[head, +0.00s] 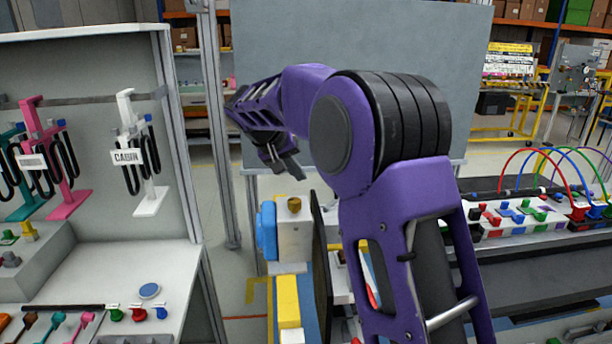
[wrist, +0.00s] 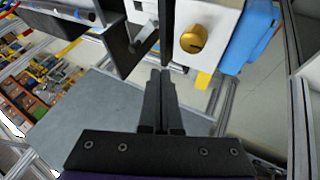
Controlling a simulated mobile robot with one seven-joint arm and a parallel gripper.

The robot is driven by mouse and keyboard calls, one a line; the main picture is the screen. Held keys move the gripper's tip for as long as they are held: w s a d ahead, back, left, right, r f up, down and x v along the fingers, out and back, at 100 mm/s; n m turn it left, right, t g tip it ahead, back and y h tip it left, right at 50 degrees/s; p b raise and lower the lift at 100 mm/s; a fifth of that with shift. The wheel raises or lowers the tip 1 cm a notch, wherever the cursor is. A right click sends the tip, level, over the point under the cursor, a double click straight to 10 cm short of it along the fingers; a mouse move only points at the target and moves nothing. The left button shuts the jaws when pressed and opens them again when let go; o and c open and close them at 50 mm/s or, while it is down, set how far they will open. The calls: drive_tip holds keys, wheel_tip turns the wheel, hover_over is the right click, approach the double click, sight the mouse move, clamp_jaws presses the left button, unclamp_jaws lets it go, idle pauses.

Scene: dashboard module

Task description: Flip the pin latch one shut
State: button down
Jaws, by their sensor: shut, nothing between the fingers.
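My gripper (wrist: 160,76) is shut and empty, its two dark fingers together in the wrist view. In the head view my gripper (head: 288,172) hangs at the end of my purple arm, above and left of the dashboard module. The module's white housing (head: 293,238) carries a brass round knob (wrist: 193,39) and a blue block (wrist: 250,38) beside it. A dark lever-like part (wrist: 145,42) lies just ahead of the fingertips, left of the knob; it may be the pin latch, but I cannot tell for certain. The fingers appear apart from it.
A dark upright panel (head: 323,255) stands beside the housing. A grey board (head: 400,40) stands behind. A bench with coloured connectors and cables (head: 520,215) is at right; a white tool station (head: 125,270) is at left. Open floor lies between the station and the module.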

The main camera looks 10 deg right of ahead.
drive_tip(key=w+d+f, duration=0.3)
drive_tip(key=d+f, duration=0.3)
drive_tip(key=d, duration=0.1)
drive_tip(key=shift+w+d+f+p, duration=0.2)
drive_tip(key=shift+w+d+p, duration=0.05)
drive_tip(key=shift+w+p, duration=0.1)
